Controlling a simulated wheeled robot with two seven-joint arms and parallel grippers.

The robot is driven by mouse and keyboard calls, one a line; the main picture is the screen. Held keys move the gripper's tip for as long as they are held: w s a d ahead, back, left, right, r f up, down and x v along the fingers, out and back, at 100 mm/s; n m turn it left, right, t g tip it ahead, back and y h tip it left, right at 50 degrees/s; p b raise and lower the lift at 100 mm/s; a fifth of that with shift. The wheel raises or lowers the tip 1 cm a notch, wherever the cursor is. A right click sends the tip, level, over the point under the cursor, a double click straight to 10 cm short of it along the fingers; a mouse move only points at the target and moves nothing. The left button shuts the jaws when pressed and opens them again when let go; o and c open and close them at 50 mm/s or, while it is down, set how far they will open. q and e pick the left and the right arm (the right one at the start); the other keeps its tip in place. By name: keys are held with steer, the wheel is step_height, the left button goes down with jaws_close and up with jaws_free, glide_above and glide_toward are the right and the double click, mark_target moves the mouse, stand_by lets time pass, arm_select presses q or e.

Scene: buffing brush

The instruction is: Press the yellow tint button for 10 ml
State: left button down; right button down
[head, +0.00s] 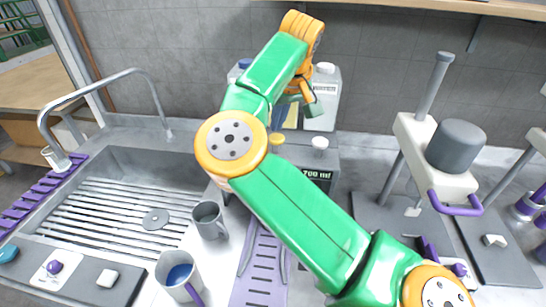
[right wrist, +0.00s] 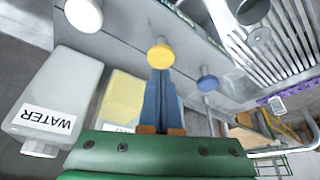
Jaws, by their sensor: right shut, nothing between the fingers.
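The yellow button (right wrist: 161,55) is a round knob in the right wrist view, between a white button (right wrist: 83,14) and a blue button (right wrist: 207,82). In the head view the yellow button (head: 277,138) is on top of the grey dispenser, just beside my arm. My right gripper (right wrist: 160,73) is shut and empty. Its fingertips appear right at the yellow button in the wrist view; I cannot tell whether they touch it. The display (head: 317,174) reads what looks like 700 ml. My left gripper is not in view.
A WATER container (right wrist: 48,100) and a yellow container (right wrist: 122,98) stand behind the buttons. A metal sink (head: 130,160) is at left, and a grey-topped press stand (head: 456,145) at right.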

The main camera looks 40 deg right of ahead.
steer(key=shift+f, duration=0.1)
steer(key=shift+f+b, duration=1.15)
steer(key=shift+f, duration=0.2)
steer(key=shift+r, duration=0.15)
steer(key=shift+r+p, duration=1.3)
steer(key=shift+p, duration=0.1)
step_height(320, 180, up, 6)
steer(key=p, duration=0.5)
steer(key=shift+p, duration=0.35)
